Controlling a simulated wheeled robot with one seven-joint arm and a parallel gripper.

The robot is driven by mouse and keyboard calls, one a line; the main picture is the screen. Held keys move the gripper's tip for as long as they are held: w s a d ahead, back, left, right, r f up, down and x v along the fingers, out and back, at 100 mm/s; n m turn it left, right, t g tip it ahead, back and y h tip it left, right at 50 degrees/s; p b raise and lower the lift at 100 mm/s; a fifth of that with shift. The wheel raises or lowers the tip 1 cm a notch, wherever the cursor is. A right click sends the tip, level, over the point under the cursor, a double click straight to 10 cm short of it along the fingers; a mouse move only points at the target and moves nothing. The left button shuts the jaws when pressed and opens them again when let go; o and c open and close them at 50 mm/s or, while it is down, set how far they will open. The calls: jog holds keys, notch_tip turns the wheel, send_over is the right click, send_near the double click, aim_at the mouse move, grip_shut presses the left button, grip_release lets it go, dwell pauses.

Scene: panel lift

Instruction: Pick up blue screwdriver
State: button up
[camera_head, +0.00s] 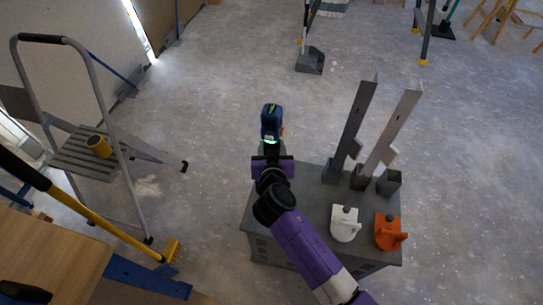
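A blue and black power tool (271,118), which looks like the blue screwdriver, shows at the end of my arm with a small orange part at its right. My gripper (271,142) is directly below it in the picture, with a bright green patch where they meet. The tool appears held up beyond the far left edge of the grey cabinet, with floor behind it. The fingertips are mostly hidden by my wrist and the tool, but the gripper looks shut on it.
The grey cabinet (318,205) bears upright metal profiles (352,130), a white holder (345,223) and an orange one (388,232). A stepladder (75,150) with a yellow roll (98,146), a yellow-handled broom (110,225) and a wooden table (45,250) stand left. A dustpan (310,61) lies beyond; central floor is clear.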

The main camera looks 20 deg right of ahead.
aim_at(272, 109)
grip_shut()
jog(key=shift+w+r, duration=0.1)
jog(key=shift+r, duration=0.25)
notch_tip(272, 109, up, 19)
jog(key=shift+r+p, duration=0.1)
jog(key=shift+p, duration=0.95)
jog(key=shift+r, duration=0.25)
